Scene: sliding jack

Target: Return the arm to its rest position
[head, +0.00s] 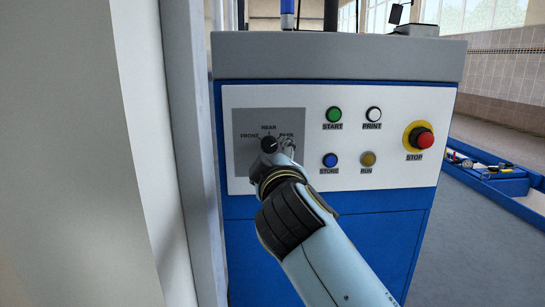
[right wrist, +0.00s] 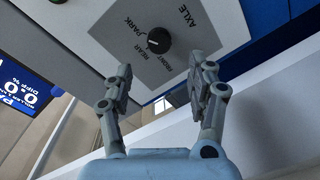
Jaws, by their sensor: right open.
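My right arm reaches in from the lower right in the head view, with its gripper (head: 281,152) close to the black axle selector knob (head: 269,144) on the grey plate of the control panel. In the right wrist view my right gripper (right wrist: 167,78) is open, with nothing between its fingers. The knob (right wrist: 159,40) shows beyond the fingertips, apart from them, with the labels FRONT, REAR and PARK around it. Its pointer mark is too small to read surely. My left gripper is not in view.
The panel carries green START (head: 334,114), white PRINT (head: 374,114), blue STORE (head: 330,160) and RUN (head: 368,159) buttons, and a red STOP button (head: 421,138). A pale wall (head: 130,150) stands close on the left. Open floor (head: 480,240) lies at right, by a blue tray (head: 505,185).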

